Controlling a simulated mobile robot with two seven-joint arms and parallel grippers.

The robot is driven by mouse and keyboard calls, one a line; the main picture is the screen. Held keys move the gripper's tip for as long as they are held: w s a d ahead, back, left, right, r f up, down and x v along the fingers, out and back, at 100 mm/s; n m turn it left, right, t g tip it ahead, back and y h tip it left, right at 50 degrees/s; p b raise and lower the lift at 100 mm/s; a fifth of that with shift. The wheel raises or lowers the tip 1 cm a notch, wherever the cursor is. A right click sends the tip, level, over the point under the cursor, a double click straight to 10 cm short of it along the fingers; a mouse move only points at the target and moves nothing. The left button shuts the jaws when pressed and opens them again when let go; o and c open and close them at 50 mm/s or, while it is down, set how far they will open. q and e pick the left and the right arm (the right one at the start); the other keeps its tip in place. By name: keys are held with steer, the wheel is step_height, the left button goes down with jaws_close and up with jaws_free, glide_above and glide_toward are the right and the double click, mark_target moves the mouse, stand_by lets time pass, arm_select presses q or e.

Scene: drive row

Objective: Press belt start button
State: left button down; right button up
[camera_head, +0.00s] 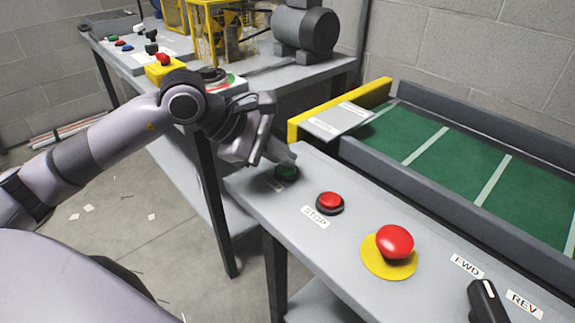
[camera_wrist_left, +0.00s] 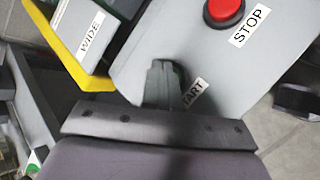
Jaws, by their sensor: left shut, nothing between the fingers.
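The green start button (camera_head: 287,173) sits at the far left end of the grey control panel (camera_head: 345,240) in the head view, in the gripper's shadow. My left gripper (camera_head: 288,157) is shut and empty, its fingertips right by the button's far side. I cannot tell whether they touch it. In the left wrist view the shut fingers (camera_wrist_left: 165,82) point at the panel and partly cover the START label (camera_wrist_left: 194,92). The green button is hidden there. My right gripper is not in view.
A red stop button (camera_head: 330,201) is close beside the start button. A red mushroom button on a yellow disc (camera_head: 390,262) and a black selector switch (camera_head: 486,302) are further right. The green belt (camera_head: 450,165) lies behind, with a yellow edge guard (camera_head: 335,108).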

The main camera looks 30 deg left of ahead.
mark_target(280, 171)
arm_select(q)
steer(key=shift+r, duration=0.5)
steer(key=shift+r, duration=0.1)
step_height(280, 171, up, 6)
steer(key=p, duration=0.4)
steer(key=shift+s+a, duration=0.1)
stand_by(0.8)
